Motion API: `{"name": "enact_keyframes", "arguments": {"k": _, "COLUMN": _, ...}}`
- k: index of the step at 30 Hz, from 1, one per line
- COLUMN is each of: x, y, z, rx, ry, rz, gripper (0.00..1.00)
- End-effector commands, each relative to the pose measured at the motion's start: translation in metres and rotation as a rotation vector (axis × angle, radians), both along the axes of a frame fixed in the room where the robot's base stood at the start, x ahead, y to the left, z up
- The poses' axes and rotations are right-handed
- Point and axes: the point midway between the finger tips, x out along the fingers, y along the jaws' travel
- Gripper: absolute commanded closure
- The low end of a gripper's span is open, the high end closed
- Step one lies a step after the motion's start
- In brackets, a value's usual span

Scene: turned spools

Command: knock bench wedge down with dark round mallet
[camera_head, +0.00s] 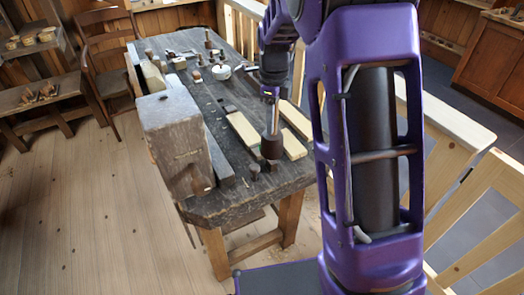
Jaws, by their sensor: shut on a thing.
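My gripper (270,97) is shut on the pale upright handle of the dark round mallet (271,147). The mallet hangs head down over the near right part of the workbench (228,206). A small dark peg, which looks like the bench wedge (254,170), stands up from the bench top near its front edge. It is just below and left of the mallet head, and a small gap shows between them in the picture. Another small dark piece shows under the mallet head, partly hidden by it. I cannot tell how high the mallet is above the bench.
A large wooden vise block (172,140) stands at the bench's left front. Two pale wood strips (243,132) lie beside the mallet. A white round pot (221,72) and several small tools sit farther back. A slatted wooden rail runs along the right.

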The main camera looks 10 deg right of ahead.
Motion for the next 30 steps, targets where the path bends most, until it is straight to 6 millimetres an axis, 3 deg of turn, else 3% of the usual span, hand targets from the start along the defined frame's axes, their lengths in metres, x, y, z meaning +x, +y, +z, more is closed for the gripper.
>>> {"name": "enact_keyframes", "arguments": {"k": 11, "x": 0.0, "y": 0.0, "z": -0.003, "rx": 0.0, "ry": -0.001, "rz": 0.0, "gripper": 1.0}}
{"name": "enact_keyframes", "arguments": {"k": 20, "x": 0.0, "y": -0.001, "z": -0.035, "rx": 0.0, "ry": 0.001, "rz": -0.001, "gripper": 1.0}}
{"name": "enact_keyframes", "arguments": {"k": 30, "x": 0.0, "y": 0.0, "z": -0.02, "rx": 0.0, "ry": -0.001, "rz": -0.001, "gripper": 1.0}}
